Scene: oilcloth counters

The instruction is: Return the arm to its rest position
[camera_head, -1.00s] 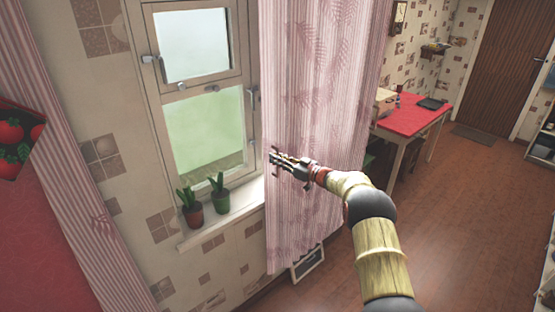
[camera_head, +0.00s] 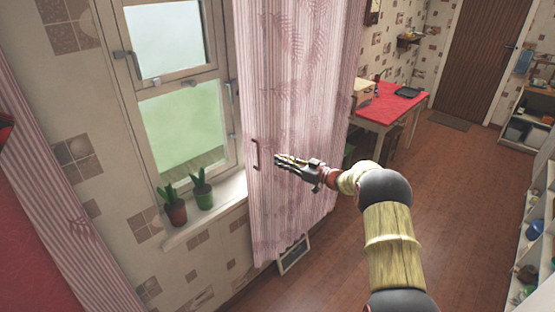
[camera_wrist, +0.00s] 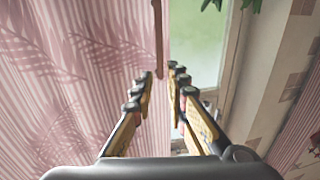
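My gripper (camera_head: 277,160) is at the end of my bent arm, in front of the pink striped curtain (camera_head: 296,90). In the wrist view its two fingers (camera_wrist: 161,78) stand a little apart with nothing between them. A brown upright handle (camera_head: 255,156) is on the curtain near its left edge, just left of my fingertips and apart from them. In the wrist view the handle (camera_wrist: 157,35) shows beyond the fingertips.
A window (camera_head: 183,125) with potted plants (camera_head: 174,207) on its sill (camera_head: 207,224) is at the left. A red table (camera_head: 390,104) stands at the back. Shelves (camera_head: 541,215) line the right edge. The wooden floor (camera_head: 470,190) between is open.

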